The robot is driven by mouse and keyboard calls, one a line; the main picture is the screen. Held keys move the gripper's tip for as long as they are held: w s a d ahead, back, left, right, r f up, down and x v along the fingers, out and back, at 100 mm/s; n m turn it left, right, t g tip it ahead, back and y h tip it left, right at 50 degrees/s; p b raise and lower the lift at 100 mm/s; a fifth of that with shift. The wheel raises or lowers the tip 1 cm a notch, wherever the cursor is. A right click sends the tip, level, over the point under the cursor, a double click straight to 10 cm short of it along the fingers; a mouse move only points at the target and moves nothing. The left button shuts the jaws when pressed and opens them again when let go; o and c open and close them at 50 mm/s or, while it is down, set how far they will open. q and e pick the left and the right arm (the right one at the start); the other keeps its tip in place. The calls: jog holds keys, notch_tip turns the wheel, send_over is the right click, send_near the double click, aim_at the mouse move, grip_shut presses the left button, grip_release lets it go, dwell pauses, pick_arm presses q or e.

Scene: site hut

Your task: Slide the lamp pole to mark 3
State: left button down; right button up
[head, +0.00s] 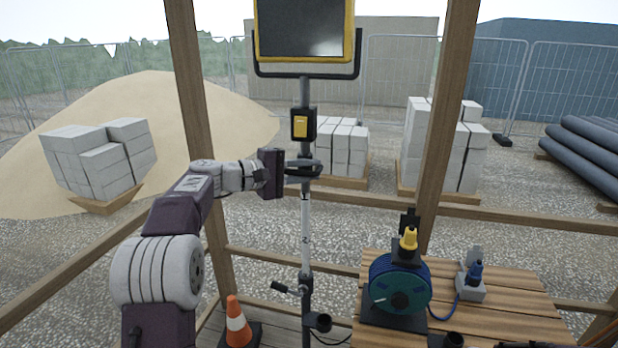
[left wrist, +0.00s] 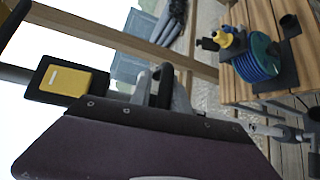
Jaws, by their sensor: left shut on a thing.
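The work lamp (head: 304,28) has a dark panel in a yellow frame. It sits on top of an upright pole (head: 306,222) with a yellow-and-black switch box (head: 302,124) below the lamp; the box also shows in the left wrist view (left wrist: 67,80). The pale pole section carries small dark marks, seemingly a 1 above a 2; I cannot make out a 3. A dark clamp collar with a side handle (head: 285,287) is lower down. My left gripper (head: 303,168) is shut on the pole just below the switch box. My right gripper is not in view.
A wooden bench (head: 500,315) at the lower right holds a blue cable reel (head: 400,288) and a grey socket block with a blue plug (head: 474,275). An orange cone (head: 237,322) stands left of the pole's foot. Timber posts (head: 192,110) and rails frame the hut.

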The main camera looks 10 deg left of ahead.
pick_arm(q)
jog(key=shift+r, duration=0.55)
jog(key=c, duration=1.4)
grip_release()
jog(key=shift+a, duration=0.1)
jog(key=b+v, duration=0.2)
jog(key=v, duration=0.7)
jog(key=shift+f, duration=0.1)
